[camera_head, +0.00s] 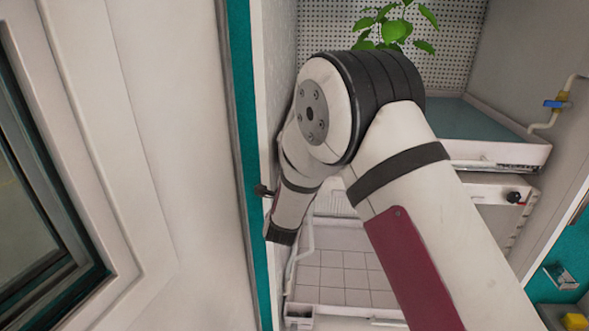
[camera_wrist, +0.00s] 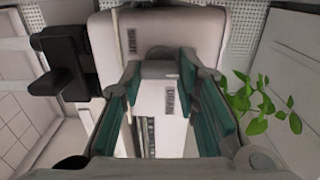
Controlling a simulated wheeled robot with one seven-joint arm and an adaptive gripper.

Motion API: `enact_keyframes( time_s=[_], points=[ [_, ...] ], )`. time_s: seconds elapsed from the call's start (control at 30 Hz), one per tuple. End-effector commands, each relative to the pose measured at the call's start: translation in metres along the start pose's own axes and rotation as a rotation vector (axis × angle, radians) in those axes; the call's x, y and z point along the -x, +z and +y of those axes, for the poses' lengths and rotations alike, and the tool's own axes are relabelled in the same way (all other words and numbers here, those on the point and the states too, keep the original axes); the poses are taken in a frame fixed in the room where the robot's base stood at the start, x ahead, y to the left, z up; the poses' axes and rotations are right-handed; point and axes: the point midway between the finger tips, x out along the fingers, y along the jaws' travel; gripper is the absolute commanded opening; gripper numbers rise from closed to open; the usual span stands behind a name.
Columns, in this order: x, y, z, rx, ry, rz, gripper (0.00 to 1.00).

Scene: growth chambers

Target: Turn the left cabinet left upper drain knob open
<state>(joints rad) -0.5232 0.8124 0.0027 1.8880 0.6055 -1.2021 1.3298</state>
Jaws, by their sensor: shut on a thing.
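In the wrist view my gripper (camera_wrist: 160,72) has its two green-padded fingers on either side of a small grey knob (camera_wrist: 158,54), and it is shut on it. A "DRAIN" label (camera_wrist: 170,100) shows on a white surface between the fingers, so this looks like the drain knob. The fingers hide much of the knob, and its turn angle cannot be told. In the head view my arm reaches into the left part of the open cabinet; the fingers and the held knob are hidden there.
A black block-like fitting (camera_wrist: 62,62) is close on the left in the wrist view. A green plant (camera_head: 395,28) stands above a tray (camera_head: 495,150) in the cabinet. A blue-handled valve (camera_head: 556,103) is on the right wall. The cabinet's teal edge (camera_head: 243,130) runs close beside my arm.

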Motion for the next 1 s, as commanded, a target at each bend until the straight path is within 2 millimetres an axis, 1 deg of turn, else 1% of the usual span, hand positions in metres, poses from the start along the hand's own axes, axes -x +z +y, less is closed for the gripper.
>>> enact_keyframes(
  time_s=[0.43, 0.47, 0.5, 0.53, 0.57, 0.87, 1.0],
  points=[
    [0.000, 0.001, -0.001, -0.011, -0.001, -0.001, 0.01],
    [0.000, 0.001, -0.001, -0.011, -0.001, -0.001, 0.31],
    [0.000, 0.001, -0.001, -0.011, -0.001, -0.001, 0.40],
    [0.000, 0.001, 0.000, -0.010, -0.001, -0.001, 0.47],
    [0.000, 0.001, 0.000, -0.010, -0.001, -0.001, 0.49],
    [0.001, 0.000, 0.000, -0.009, 0.000, -0.001, 0.49],
    [0.012, 0.001, 0.000, -0.010, 0.002, -0.001, 0.49]
  ],
)
